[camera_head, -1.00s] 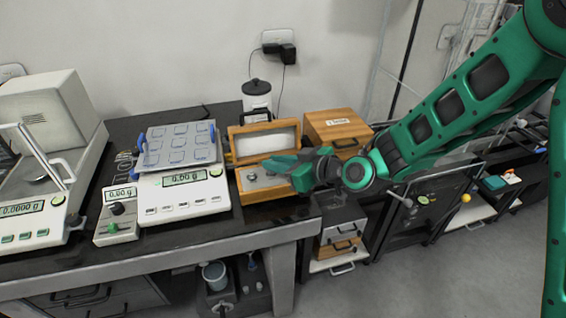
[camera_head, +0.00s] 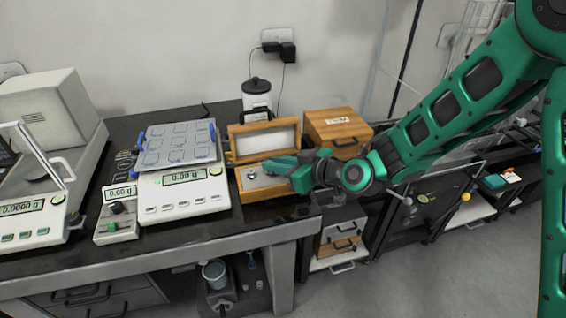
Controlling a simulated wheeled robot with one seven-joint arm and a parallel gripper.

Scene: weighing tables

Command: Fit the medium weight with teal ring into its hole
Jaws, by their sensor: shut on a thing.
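An open wooden weight box (camera_head: 264,193) stands near the right end of the dark table, its lid (camera_head: 265,139) tilted up at the back. Small metal weights (camera_head: 252,175) show in the left part of the box. My green gripper (camera_head: 278,172) is over the right part of the box, reaching in from the right. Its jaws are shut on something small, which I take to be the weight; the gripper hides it. I cannot see a teal ring or the hole under the fingers.
A balance with a gridded tray (camera_head: 178,146) stands left of the box. A small scale (camera_head: 117,222) and a large balance (camera_head: 40,215) stand farther left. A closed wooden case (camera_head: 338,128) is behind right. A lidded jar (camera_head: 257,98) stands behind the lid.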

